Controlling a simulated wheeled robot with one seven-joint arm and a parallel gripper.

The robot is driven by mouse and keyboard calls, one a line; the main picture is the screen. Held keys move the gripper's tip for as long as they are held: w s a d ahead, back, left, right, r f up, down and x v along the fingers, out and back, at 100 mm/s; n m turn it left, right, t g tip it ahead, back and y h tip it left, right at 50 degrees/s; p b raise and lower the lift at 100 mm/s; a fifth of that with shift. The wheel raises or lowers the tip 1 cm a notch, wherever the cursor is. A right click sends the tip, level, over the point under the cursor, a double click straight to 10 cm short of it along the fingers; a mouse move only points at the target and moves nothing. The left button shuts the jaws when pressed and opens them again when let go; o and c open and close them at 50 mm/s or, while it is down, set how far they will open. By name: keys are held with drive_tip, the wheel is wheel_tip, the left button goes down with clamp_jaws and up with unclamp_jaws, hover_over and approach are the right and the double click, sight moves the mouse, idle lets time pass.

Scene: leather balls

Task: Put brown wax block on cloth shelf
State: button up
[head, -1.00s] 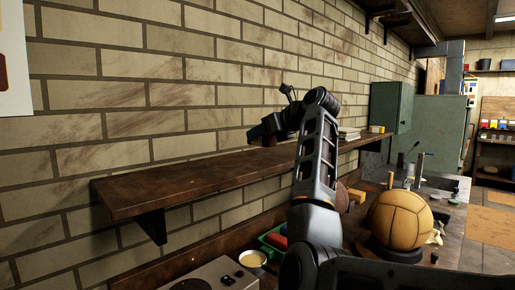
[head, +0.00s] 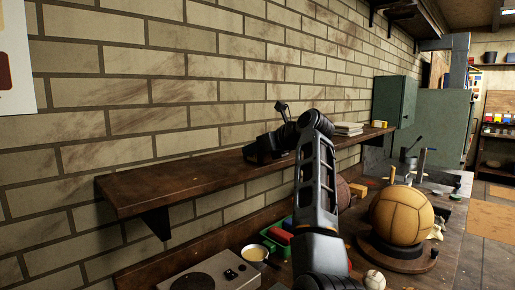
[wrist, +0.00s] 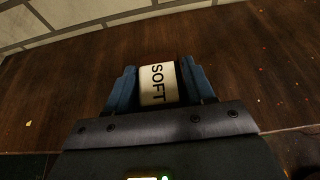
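My gripper (wrist: 158,88) has blue fingers on both sides of a block with a cream label reading "SOFT" (wrist: 158,84). A dark edge shows beside the label. The fingers look closed on it, and most of the block's own colour is hidden. The dark brown wooden shelf (wrist: 60,85) lies right behind and below the block. In the head view my gripper (head: 252,153) is low over the middle of the shelf (head: 170,185), and the block cannot be made out. I cannot tell whether the block touches the shelf.
A pale folded stack (head: 348,129) and a yellow block (head: 379,124) sit at the shelf's far end. The shelf's near left part is bare. Below on the bench are a tan leather ball (head: 402,215), a green tray (head: 275,238) and a cup (head: 254,253). A brick wall stands behind.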

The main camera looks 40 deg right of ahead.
drive_tip(key=o, duration=0.4)
drive_tip(key=shift+r, duration=0.1)
drive_tip(key=b+v, duration=0.2)
drive_tip(key=v, duration=1)
drive_tip(key=shift+r+b, duration=0.1)
drive_tip(key=shift+b, duration=0.2)
